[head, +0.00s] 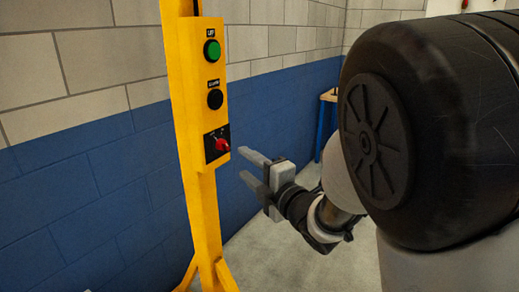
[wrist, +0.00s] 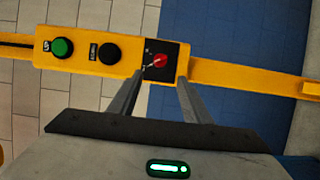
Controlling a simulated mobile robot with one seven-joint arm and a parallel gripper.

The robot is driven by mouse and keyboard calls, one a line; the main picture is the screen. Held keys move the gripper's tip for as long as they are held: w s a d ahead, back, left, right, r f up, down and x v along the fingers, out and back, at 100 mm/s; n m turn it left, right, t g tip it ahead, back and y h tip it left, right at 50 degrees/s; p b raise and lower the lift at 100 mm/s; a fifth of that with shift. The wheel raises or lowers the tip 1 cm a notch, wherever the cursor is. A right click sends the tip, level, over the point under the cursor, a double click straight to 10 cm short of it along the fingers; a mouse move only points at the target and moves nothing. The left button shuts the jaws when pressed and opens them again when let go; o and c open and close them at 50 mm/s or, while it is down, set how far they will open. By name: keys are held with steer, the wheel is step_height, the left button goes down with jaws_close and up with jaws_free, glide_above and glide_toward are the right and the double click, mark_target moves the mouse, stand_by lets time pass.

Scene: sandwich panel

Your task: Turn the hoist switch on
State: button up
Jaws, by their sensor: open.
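The hoist switch (head: 222,145) is a red rotary knob on a black plate, lowest on the yellow control panel (head: 214,120). In the wrist view the red knob (wrist: 160,61) shows beyond my fingertips, between the lines of the two fingers. My gripper (head: 246,166) is open and empty, just right of the knob and slightly lower in the head view. A gap shows between the fingertips and the knob there. In the wrist view my gripper (wrist: 158,88) points at the panel. The small lettering around the knob is too small to read.
Above the switch are a green button (head: 212,51) and a black button (head: 215,99). The yellow post (head: 205,225) stands before a grey and blue block wall (head: 80,170). A table (head: 328,98) stands behind. The floor around the post looks clear.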

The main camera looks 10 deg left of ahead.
mark_target(225, 147)
steer(key=x, duration=1.2)
steer(key=c, duration=1)
